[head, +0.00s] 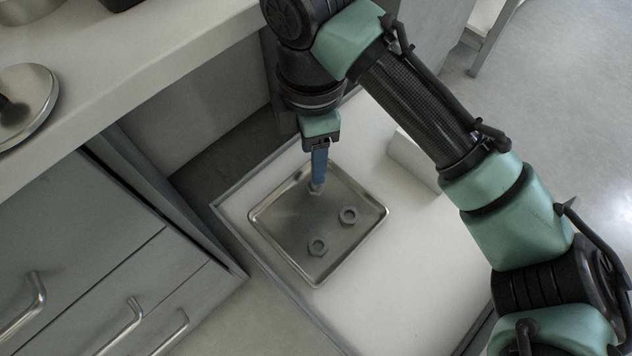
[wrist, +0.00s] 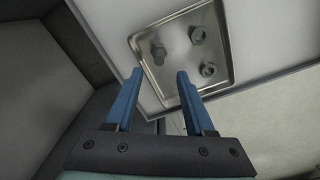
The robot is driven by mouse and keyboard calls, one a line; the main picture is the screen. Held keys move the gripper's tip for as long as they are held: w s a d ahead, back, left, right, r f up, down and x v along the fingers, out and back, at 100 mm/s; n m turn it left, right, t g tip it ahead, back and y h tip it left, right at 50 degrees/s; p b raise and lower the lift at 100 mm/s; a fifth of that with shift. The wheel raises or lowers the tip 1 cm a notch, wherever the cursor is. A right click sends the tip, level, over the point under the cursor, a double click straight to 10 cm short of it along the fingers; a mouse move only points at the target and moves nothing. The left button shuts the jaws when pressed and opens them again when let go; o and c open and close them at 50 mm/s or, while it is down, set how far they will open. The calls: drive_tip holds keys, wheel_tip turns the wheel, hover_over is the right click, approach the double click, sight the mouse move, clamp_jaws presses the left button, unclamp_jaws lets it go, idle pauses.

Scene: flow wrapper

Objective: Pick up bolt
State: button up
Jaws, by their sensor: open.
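A grey metal bolt (wrist: 158,55) is in the shallow metal tray (wrist: 226,84), near its left side in the wrist view. In the head view, only a small light part (head: 316,189) that looks like the bolt shows just below the fingertips. My gripper (wrist: 159,72) has two blue fingers, open and empty, with the bolt showing between and beyond the tips. In the head view my gripper (head: 318,184) points down over the back part of the tray. I cannot tell whether the fingers touch the bolt.
Two grey nuts lie in the tray, one (head: 348,215) to the right and one (head: 318,246) nearer the front. The tray sits on a white surface (head: 410,270). A pale block (head: 414,160) stands to its right. A counter with drawers (head: 110,265) is at the left.

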wheel_tip(320, 180, down, 7)
drive_tip(key=b, duration=0.4)
drive_tip(key=shift+w+d+f+b, duration=0.15)
drive_tip(key=shift+f+b, duration=0.05)
drive_tip(key=shift+b, duration=0.1)
drive_tip(key=shift+r, duration=0.1)
clamp_jaws()
